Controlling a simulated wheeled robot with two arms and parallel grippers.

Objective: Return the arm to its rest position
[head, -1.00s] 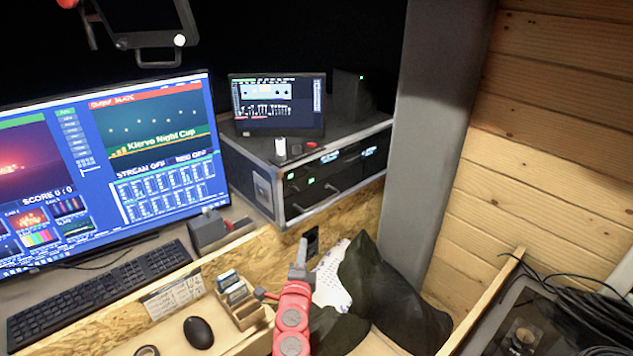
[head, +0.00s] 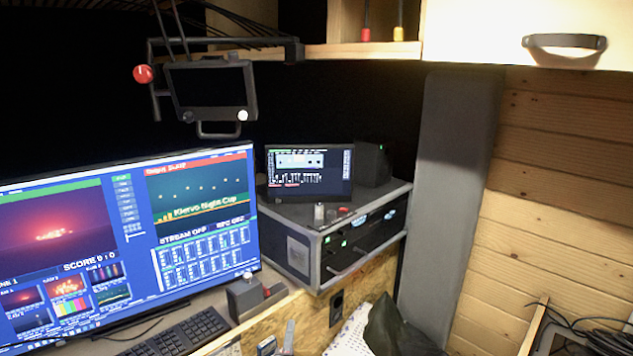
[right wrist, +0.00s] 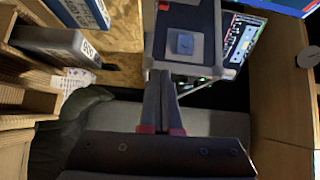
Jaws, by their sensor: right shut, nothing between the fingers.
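My right gripper (head: 289,336) shows only as a grey tip at the bottom edge of the head view, in front of the wooden panel below the equipment case. The rest of that arm is out of the frame. In the right wrist view my right gripper's fingers (right wrist: 160,84) are together, with nothing between them. They point toward a grey case-like object (right wrist: 186,44) with a blue square. I cannot tell whether they touch it. My left gripper is not in view.
A large monitor (head: 62,238), a keyboard (head: 178,335) and an equipment case (head: 352,234) with a small screen stand on the desk. A small display (head: 211,90) hangs above. Dark cloth (head: 396,330) lies at the lower right; wooden wall is beyond.

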